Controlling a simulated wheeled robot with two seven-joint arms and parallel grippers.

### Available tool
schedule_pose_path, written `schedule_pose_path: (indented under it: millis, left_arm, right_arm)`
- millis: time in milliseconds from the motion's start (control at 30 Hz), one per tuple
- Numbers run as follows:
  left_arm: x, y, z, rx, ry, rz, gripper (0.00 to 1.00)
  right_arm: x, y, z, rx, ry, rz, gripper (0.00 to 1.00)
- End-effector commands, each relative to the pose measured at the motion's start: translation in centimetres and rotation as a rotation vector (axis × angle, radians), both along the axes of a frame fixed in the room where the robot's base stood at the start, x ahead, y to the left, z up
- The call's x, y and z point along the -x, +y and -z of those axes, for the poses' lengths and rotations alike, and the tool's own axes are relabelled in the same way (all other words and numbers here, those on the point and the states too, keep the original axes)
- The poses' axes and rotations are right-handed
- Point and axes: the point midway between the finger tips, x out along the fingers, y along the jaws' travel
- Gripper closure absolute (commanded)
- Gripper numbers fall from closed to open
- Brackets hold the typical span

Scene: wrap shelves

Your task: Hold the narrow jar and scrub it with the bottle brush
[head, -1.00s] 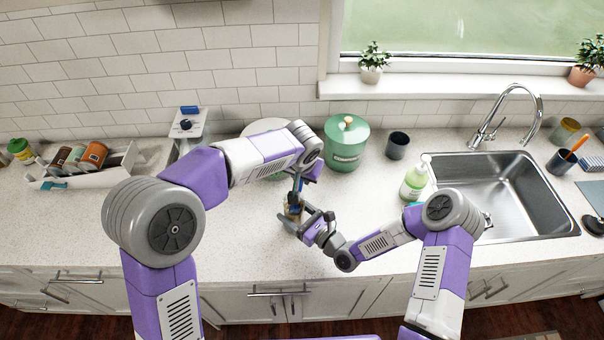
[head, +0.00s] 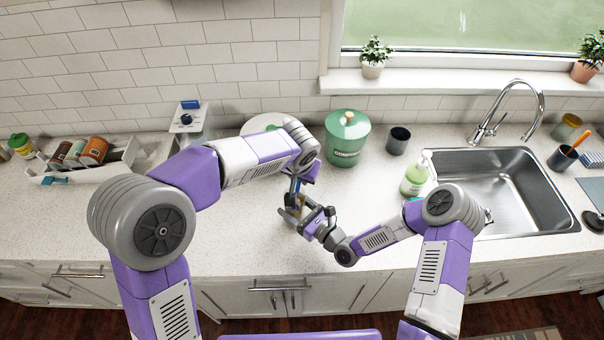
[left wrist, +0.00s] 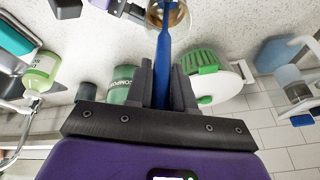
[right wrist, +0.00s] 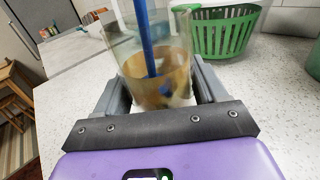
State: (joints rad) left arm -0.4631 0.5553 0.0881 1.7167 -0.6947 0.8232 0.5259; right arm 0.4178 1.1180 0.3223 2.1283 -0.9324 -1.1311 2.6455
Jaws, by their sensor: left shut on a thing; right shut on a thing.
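The narrow jar (right wrist: 120,45) is clear glass with a tan, murky lower part, upright or slightly tilted in the right wrist view. My right gripper (right wrist: 152,88) is shut around its sides. The bottle brush (left wrist: 163,62) has a blue handle; my left gripper (left wrist: 161,88) is shut on it from above. The handle also shows in the right wrist view (right wrist: 146,35), running down inside the jar; its bristle end is unclear through the glass. In the head view the jar (head: 294,204) is small, between both grippers above the counter, partly hidden by my fingers.
A green compost bin (head: 347,145) and a dark cup (head: 398,140) stand behind. A soap bottle (head: 414,178) stands by the sink (head: 500,190) at right. A caddy with several containers (head: 115,168) is at left. The front-left counter (head: 200,235) is clear.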

Motion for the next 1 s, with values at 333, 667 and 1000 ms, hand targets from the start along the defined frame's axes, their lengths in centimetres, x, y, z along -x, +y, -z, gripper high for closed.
schedule_pose_path:
  millis: [333, 667, 1000]
  left_arm:
    - [0.0, 0.2, -1.4, 0.000, -0.002, -0.001, 1.00]
    - [0.1, 0.2, -4.4, 0.000, -0.001, 0.000, 1.00]
    - [0.1, 0.3, -6.0, -0.003, 0.001, 0.000, 1.00]
  right_arm:
    - [0.0, 0.0, 0.0, 0.001, -0.001, 0.001, 0.66]
    - [0.0, 0.0, 0.0, 0.001, -0.001, 0.001, 0.66]
    - [0.0, -0.1, 0.0, 0.001, -0.001, 0.002, 0.66]
